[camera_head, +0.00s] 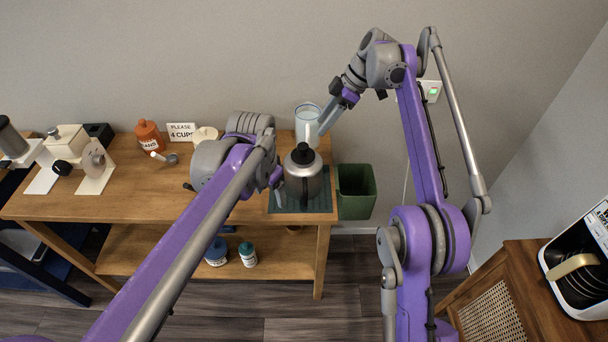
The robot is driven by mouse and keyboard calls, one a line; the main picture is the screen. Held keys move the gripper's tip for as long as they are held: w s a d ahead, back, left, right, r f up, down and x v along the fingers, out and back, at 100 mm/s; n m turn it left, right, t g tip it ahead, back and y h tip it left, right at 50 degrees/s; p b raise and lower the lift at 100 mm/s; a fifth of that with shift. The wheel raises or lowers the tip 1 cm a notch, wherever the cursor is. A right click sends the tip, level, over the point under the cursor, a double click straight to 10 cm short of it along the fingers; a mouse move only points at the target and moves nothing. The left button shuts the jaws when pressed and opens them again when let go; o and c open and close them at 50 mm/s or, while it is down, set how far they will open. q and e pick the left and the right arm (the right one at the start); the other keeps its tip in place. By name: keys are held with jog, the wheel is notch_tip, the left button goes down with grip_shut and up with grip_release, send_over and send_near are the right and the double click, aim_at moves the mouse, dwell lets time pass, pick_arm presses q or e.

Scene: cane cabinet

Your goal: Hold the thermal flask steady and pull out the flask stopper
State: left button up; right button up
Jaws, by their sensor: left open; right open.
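The thermal flask (304,182) is a silver-grey vessel standing upright on a dark green mat (322,203) at the right end of the wooden table. Its dark flask stopper (302,154) sits in the top. My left gripper (280,190) is open at the left side of the flask, low near its body; the arm hides part of it, and I cannot tell whether it touches. My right gripper (327,122) is open and empty, above and behind the flask to the right, in front of the clear jug (307,125).
A green bin (356,191) stands just right of the table. An orange jar (149,137), a scoop (166,157), a sign (181,132) and a white bowl (206,134) are left.

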aim_at(304, 188)
pick_arm(q)
jog(key=w+d+f+m, duration=0.1)
jog(key=w+d, duration=0.1)
jog(key=w+d+f+m+g, duration=0.1)
jog(key=w+d, duration=0.2)
jog(key=w+d+f+m+g, duration=0.1)
jog(key=w+d, duration=0.2)
jog(key=shift+m, duration=0.3)
jog(key=shift+d+f, duration=0.1)
jog(key=shift+f, duration=0.1)
notch_tip(304, 188, down, 11)
jog(key=shift+r, duration=0.15)
grip_shut()
dwell(0.9)
